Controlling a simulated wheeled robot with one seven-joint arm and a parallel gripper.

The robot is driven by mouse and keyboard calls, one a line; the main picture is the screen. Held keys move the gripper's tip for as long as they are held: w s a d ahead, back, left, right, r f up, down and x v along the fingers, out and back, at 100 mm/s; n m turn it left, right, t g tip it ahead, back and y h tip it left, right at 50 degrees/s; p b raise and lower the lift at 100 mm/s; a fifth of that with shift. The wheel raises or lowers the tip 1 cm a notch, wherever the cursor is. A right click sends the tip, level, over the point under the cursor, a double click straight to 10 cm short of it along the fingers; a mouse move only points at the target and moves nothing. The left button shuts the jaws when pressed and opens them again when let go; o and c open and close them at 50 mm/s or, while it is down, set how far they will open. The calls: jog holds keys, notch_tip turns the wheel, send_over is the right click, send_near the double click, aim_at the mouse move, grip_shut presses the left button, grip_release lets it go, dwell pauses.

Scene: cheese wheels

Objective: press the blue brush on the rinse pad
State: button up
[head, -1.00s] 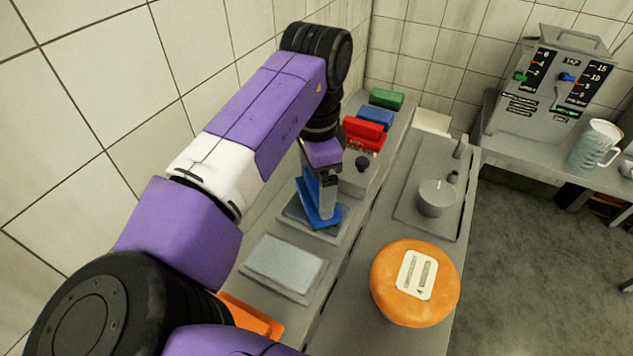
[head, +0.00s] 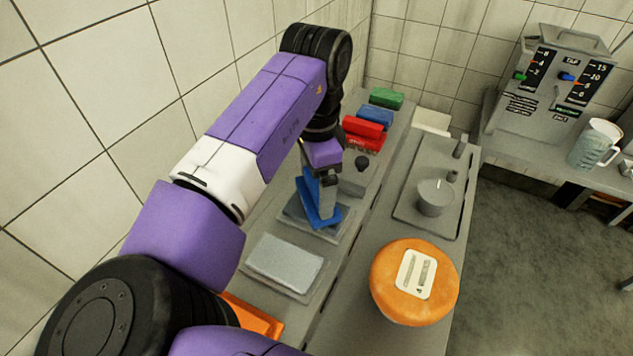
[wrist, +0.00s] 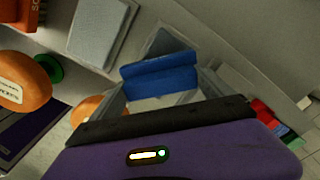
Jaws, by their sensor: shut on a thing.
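My gripper (head: 328,180) is shut on the blue brush (head: 312,200) and points down. In the wrist view the brush (wrist: 160,80) is a blue block lying across the space between the fingers. Below it is a dark grey pad on a tray (head: 292,212), which also shows behind the brush in the wrist view (wrist: 165,42). The brush's lower end appears to be at the pad, but the contact itself is hidden. A lighter grey pad (head: 285,262) lies nearer, with nothing on it. I cannot tell from any marking which pad is the rinse pad.
Red (head: 364,128), blue (head: 376,117) and green (head: 386,97) blocks stand farther back on the bench. An orange cheese wheel (head: 390,298) sits on the right-hand counter. The tiled wall is close on the left.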

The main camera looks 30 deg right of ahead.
notch_tip(320, 180, up, 7)
jog(key=p, duration=0.6)
dwell(0.3)
jog(key=shift+s, duration=0.1)
dwell(0.4)
